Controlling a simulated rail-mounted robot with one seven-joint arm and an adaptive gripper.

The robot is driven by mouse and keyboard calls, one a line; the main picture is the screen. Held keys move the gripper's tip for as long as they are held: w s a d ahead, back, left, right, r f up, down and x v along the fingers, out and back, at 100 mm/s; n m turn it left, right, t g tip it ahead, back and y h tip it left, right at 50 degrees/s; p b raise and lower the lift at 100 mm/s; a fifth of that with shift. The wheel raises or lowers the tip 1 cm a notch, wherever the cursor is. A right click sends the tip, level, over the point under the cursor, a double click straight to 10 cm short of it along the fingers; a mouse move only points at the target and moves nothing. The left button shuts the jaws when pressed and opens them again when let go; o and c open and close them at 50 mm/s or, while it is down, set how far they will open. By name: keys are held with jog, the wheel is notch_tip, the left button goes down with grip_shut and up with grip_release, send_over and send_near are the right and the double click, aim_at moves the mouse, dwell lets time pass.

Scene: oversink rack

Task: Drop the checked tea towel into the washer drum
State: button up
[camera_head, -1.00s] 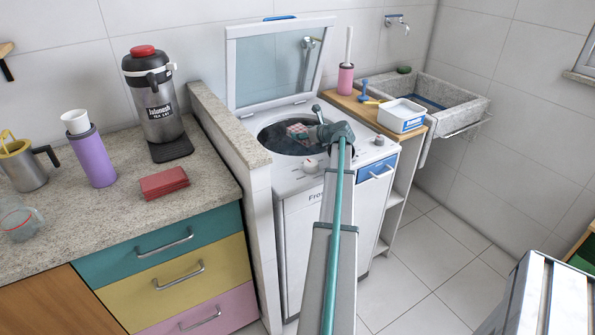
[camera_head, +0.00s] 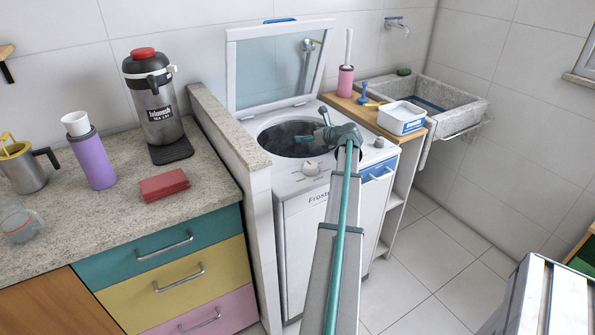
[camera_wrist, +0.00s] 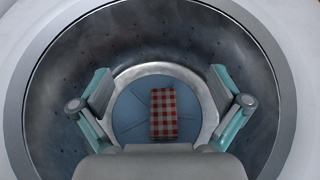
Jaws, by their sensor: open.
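The red-and-white checked tea towel (camera_wrist: 163,112) lies folded on the blue-grey floor of the washer drum in the wrist view. The metal washer drum (camera_wrist: 150,35) surrounds it. The top-loading washer (camera_head: 305,183) stands with its lid raised. My gripper (camera_wrist: 163,90) is open and empty above the drum, its two fingers spread to either side of the towel and apart from it. In the head view my gripper (camera_head: 310,137) is over the drum opening; the towel is hidden there.
The raised lid (camera_head: 272,65) stands behind the opening. A stone-topped low wall (camera_head: 225,125) is left of the washer. A wooden shelf with a white tub (camera_head: 401,117) and a pink brush holder (camera_head: 345,82) is to the right, beside the stone sink (camera_head: 465,98).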

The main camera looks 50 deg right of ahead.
jog(key=v, duration=0.8)
jog(key=shift+s+r, duration=0.2)
